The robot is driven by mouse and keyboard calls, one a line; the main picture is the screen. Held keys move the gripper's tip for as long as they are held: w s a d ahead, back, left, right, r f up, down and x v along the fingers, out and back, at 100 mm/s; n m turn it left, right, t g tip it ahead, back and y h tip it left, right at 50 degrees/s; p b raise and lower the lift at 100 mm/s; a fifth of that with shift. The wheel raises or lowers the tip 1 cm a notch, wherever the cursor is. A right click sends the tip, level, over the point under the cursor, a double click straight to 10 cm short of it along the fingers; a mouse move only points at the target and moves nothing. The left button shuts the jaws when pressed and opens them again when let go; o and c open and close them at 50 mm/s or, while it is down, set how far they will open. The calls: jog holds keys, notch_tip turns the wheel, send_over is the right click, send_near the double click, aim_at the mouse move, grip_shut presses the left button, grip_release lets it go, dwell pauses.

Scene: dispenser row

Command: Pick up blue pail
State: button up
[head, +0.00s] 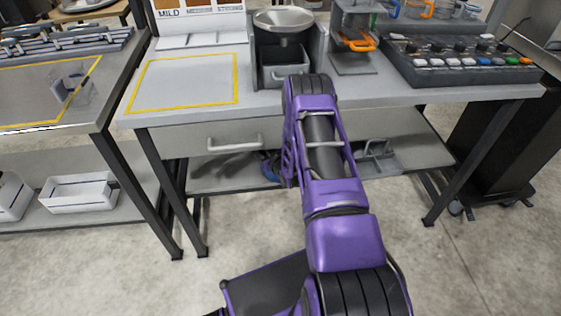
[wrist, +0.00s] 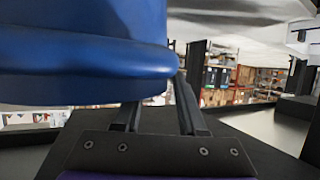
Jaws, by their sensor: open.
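The blue pail (wrist: 85,55) fills the upper left of the wrist view, very close to the camera, with a thick rounded rim along its lower edge. In the head view, only a small blue part of it (head: 269,167) shows on the lower shelf, left of my arm. My gripper (wrist: 158,101) is open, with its two dark fingers apart. The pail overlaps the left finger, and its right edge lies near the right finger. I cannot tell whether they touch. In the head view my gripper is hidden beyond my arm and the table.
The grey table (head: 195,116) with a drawer handle (head: 235,143) stands over the lower shelf (head: 410,152). A grey wire-handled container (head: 377,160) sits on that shelf, right of my arm. White bins (head: 78,193) lie at the left. The floor in front is clear.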

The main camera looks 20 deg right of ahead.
grip_shut()
dwell(1.4)
